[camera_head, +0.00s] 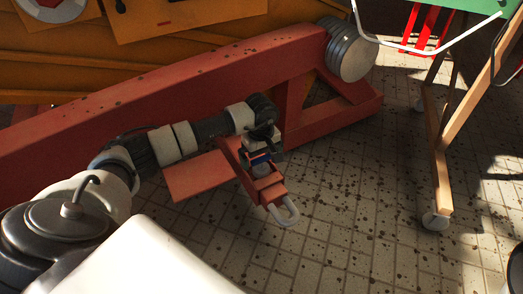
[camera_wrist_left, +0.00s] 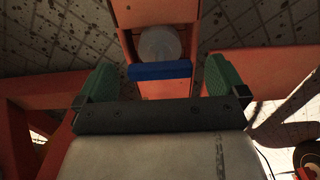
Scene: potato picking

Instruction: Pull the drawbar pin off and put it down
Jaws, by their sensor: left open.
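The red drawbar (camera_head: 268,186) ends in a pale metal ring (camera_head: 285,213) low over the floor; the bar also runs up the left wrist view (camera_wrist_left: 157,13). A blue crossbar (camera_wrist_left: 160,70), apparently the handle of the drawbar pin, lies across the drawbar near a round grey disc (camera_wrist_left: 158,43). The blue also shows small in the head view (camera_head: 261,158). My left gripper (camera_head: 261,160) is above the drawbar. Its green fingertips (camera_wrist_left: 160,78) are open, one on each side of the blue crossbar, with gaps on both sides. The pin's shaft is hidden. My right gripper is not in view.
A thick red beam (camera_head: 190,98) with round grey discs (camera_head: 350,50) at its end runs behind my arm. A red plate (camera_head: 197,175) juts out left of the drawbar. A wheeled wooden stand (camera_head: 440,160) is at the right. The spotted tile floor between is clear.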

